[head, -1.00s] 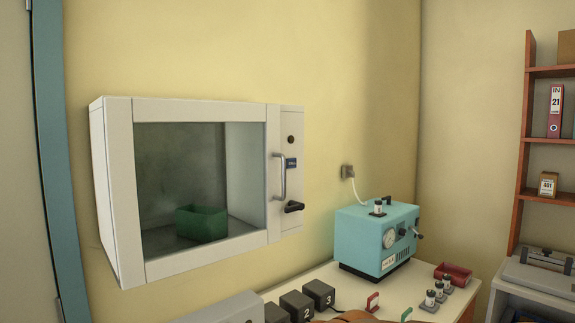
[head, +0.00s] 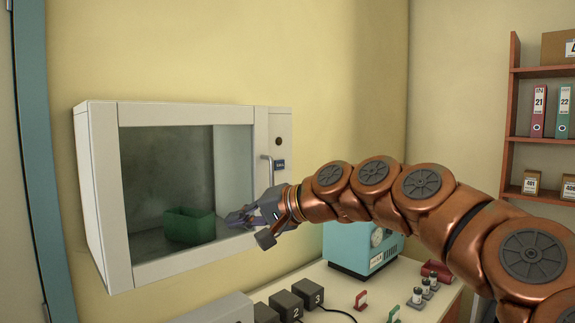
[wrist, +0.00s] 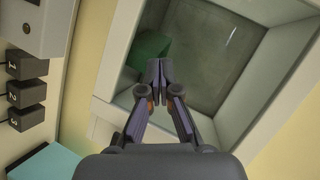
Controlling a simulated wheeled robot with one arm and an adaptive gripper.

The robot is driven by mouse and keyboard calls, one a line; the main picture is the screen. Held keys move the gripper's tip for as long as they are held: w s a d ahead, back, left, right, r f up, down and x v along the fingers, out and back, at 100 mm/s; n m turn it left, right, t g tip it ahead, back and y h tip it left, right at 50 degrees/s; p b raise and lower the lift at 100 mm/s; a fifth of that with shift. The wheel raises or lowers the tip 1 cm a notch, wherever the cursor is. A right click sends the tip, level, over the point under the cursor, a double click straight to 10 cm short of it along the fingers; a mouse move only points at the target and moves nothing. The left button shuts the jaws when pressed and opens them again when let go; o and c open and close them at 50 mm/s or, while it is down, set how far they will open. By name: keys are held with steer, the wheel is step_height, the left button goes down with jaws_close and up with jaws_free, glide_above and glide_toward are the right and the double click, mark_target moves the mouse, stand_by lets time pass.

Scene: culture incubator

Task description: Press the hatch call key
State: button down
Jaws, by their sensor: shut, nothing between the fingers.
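The white wall hatch (head: 188,108) has a glazed front, with a green bin (head: 190,226) inside. I cannot read any marking that names a call key. My gripper (head: 230,219) is shut and empty in front of the lower right of the glass, below and left of the button. In the wrist view its fingertips (wrist: 158,72) meet before the hatch window, near the green bin (wrist: 150,47). The panel's lower part is hidden behind my gripper and wrist.
A vertical handle (head: 268,172) stands out beside the glass. A teal machine (head: 347,250) sits on the bench below, partly behind my arm. Numbered dark boxes (head: 308,293) and red and green tags stand at the bench front. A shelf (head: 512,130) is at right.

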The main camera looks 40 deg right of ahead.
steer(key=d+r+m+t+h, duration=0.2)
steer(key=d+r+m+t, duration=0.1)
steer(key=d, duration=0.8)
steer(key=d+r+m+t+h, duration=0.2)
steer(key=d+r+m, duration=0.2)
steer(key=d, duration=0.8)
steer(key=shift+s+m+t, duration=0.25)
steer(key=shift+m+t, duration=0.15)
steer(key=shift+m, duration=0.1)
steer(key=shift+w+p, duration=0.1)
steer(key=shift+p, duration=0.2)
steer(key=p, duration=0.5)
glide_toward(280, 165)
steer(key=w, duration=0.5)
steer(key=shift+w+a+r, duration=0.2)
steer(key=shift+w+a, duration=0.1)
steer(key=shift+a, duration=0.1)
steer(key=shift+w+f, duration=0.15)
steer(key=shift+w, duration=0.65)
steer(key=shift+a, duration=0.1)
